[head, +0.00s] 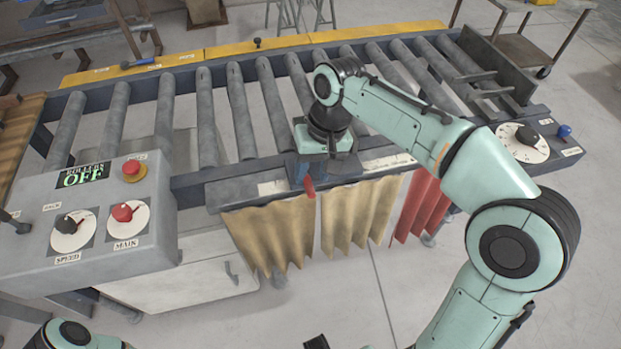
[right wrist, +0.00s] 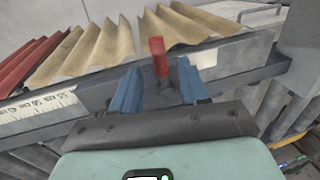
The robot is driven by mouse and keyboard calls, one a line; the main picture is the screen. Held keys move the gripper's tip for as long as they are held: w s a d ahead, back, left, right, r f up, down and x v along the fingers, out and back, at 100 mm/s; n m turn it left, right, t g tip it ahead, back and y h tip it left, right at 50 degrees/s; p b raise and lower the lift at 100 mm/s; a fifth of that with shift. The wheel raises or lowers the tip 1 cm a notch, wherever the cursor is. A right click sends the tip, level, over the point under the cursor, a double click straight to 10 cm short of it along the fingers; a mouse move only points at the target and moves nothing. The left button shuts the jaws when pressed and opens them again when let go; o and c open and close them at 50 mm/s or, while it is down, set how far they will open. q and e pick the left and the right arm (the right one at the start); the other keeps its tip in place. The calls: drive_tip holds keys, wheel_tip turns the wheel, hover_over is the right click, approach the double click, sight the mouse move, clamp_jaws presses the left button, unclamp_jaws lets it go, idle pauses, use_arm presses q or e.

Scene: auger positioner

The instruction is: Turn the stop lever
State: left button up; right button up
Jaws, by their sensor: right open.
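The stop lever shows as a small red handle (head: 309,187) at the front edge of the roller conveyor, above the tan curtain strips. In the right wrist view the red handle (right wrist: 158,55) stands up between the blue fingers of my right gripper (right wrist: 156,82). Those fingers are apart, one on each side of it; I cannot tell whether either touches it. In the head view my right gripper (head: 306,172) points down at the front rail, and its body hides the lever's base.
A grey control box (head: 100,215) with knobs, a red button and a display reading "ROLLERS OFF" stands at the left. A white dial (head: 523,142) and a blue knob (head: 564,131) sit at the right end. Tan (head: 275,235) and red (head: 424,205) curtains hang below the front rail.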

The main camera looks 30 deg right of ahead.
sight(306, 179)
drive_tip(key=shift+w+a+f, duration=0.1)
drive_tip(key=shift+a+f, duration=0.05)
drive_tip(key=shift+f, duration=0.4)
drive_tip(key=shift+a+f, duration=0.1)
drive_tip(key=shift+f, duration=0.45)
clamp_jaws()
